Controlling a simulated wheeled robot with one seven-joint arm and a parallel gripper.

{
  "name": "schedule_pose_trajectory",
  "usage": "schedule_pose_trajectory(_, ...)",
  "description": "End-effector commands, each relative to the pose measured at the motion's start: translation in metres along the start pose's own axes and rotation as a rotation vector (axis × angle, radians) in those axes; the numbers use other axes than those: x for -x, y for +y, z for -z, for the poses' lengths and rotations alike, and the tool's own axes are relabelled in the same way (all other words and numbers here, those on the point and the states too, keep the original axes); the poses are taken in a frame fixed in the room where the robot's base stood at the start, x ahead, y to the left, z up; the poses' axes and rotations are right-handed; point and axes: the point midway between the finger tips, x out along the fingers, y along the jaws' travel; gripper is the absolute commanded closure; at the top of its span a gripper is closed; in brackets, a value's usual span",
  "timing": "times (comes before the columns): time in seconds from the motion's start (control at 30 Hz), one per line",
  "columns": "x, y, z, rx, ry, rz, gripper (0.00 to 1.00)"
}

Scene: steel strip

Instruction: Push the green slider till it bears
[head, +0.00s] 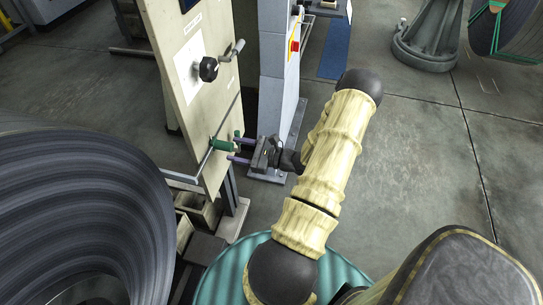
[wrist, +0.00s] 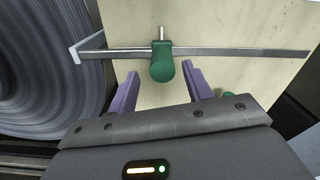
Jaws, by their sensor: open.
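The green slider (head: 221,144) sits on a thin metal rail (head: 228,117) along the lower part of a cream panel. In the wrist view the slider (wrist: 163,62) is a rounded green block on the rail (wrist: 232,52), with a small metal pin above it. My gripper (head: 233,150) has purple fingers that reach toward the slider from the right in the head view. In the wrist view my gripper (wrist: 158,85) is open, one finger on each side of the slider's lower end, with gaps visible. Whether the fingers reach past its surface is unclear.
The cream panel (head: 190,105) carries a black knob (head: 207,69) and a crank handle (head: 233,49). A large steel coil (head: 75,215) stands close at the left. A second green piece (wrist: 229,93) shows beside the right finger. Open floor (head: 430,170) lies at the right.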

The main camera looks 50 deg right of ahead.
Motion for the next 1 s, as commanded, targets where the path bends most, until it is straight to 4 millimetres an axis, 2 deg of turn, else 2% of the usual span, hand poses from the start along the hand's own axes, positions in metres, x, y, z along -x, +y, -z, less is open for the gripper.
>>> schedule_pose_trajectory(0.03,0.012,-0.001,0.000,0.000,0.003,0.004,0.50)
schedule_pose_trajectory(0.2,0.046,-0.001,0.001,0.000,0.003,0.004,0.50)
schedule_pose_trajectory(0.53,0.108,0.000,0.001,0.000,0.003,0.002,0.50)
schedule_pose_trajectory(0.7,0.122,0.001,0.000,-0.001,0.001,0.000,0.50)
schedule_pose_trajectory(1.0,0.123,0.001,0.000,-0.002,0.001,-0.001,0.50)
